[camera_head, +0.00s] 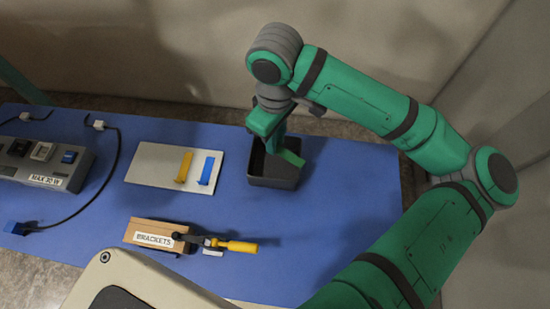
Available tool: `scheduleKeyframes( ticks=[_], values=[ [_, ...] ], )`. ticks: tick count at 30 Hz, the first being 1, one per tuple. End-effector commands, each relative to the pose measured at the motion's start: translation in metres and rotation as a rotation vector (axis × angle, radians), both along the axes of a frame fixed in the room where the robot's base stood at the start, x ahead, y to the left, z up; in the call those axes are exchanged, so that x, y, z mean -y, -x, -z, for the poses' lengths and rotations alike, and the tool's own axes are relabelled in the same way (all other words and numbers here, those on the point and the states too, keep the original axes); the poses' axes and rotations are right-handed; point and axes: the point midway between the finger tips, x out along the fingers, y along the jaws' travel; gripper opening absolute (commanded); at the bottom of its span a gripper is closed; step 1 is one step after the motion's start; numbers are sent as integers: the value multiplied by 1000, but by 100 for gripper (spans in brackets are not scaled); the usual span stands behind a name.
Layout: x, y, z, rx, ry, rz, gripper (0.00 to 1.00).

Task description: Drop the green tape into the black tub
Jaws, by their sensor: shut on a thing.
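The black tub (273,181) stands on the blue table, right of the middle. My gripper (275,147) points down over the tub's back part. It is shut on the green tape (291,157), a bright green piece that shows just below and right of the fingers. The tape is over or within the tub's opening; I cannot tell how far down it is or whether it touches the tub. The fingers and the green tape partly hide the tub's inside.
A pale board (150,165) with a yellow and a blue handle lies left of the tub. A brackets box (150,233) and a yellow-handled tool (238,246) lie in front. A grey switch console (42,164) with a black cable is at the left. The blue table (345,190) is clear right of the tub.

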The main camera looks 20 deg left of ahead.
Motion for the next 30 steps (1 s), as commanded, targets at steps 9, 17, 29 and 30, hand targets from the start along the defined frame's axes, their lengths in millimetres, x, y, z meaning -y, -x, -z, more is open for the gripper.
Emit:
scheduleKeyframes(
  ticks=[9, 17, 29, 30],
  values=[
    [1, 0, 11, 0, -1, 3, 0],
    [2, 0, 11, 0, -1, 4, 37],
    [1, 0, 6, 0, 0, 2, 40],
    [1, 0, 2, 1, 0, 2, 40]
  ],
)
